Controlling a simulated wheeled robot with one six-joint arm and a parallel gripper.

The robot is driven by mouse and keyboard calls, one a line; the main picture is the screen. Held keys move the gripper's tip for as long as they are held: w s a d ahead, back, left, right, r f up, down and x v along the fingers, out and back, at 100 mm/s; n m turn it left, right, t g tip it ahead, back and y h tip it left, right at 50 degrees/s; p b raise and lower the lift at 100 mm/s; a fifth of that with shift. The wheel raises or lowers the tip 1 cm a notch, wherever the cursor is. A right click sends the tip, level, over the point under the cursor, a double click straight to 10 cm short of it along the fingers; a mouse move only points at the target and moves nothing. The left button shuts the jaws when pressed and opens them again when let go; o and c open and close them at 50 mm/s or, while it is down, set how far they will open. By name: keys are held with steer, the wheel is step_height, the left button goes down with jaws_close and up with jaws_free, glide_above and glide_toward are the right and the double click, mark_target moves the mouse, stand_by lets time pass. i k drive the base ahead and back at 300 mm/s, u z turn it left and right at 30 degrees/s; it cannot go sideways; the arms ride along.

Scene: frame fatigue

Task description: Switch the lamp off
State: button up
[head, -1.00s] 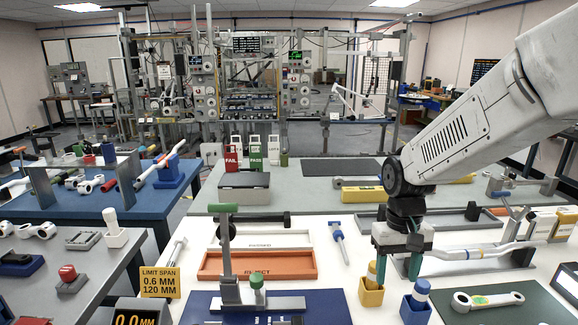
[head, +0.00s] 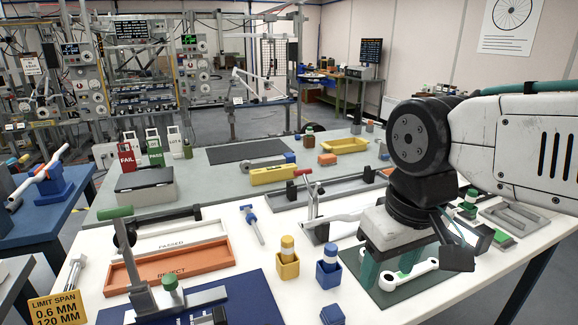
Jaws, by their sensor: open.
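My gripper (head: 405,268) points down at the right of the white table, its two green fingers apart. It is over a white two-ended link (head: 408,272) on a dark green mat (head: 385,297). The fingers stand on either side of the link's middle area; I cannot tell whether they touch it. No lamp or lamp switch can be clearly made out.
Left of my gripper stand a blue cup (head: 328,272) and a yellow cup (head: 288,266) with plugs. A red-topped clamp (head: 309,200) rises behind. An orange reject tray (head: 170,266) and a green-handled stand (head: 140,265) are at the left. Grey trays (head: 520,219) lie at the right.

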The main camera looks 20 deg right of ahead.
mark_target(462, 213)
steer(key=z, duration=1.45)
steer(key=k, duration=0.5)
steer(key=z, duration=0.9)
steer(key=i, duration=0.75)
steer(key=u, duration=1.2)
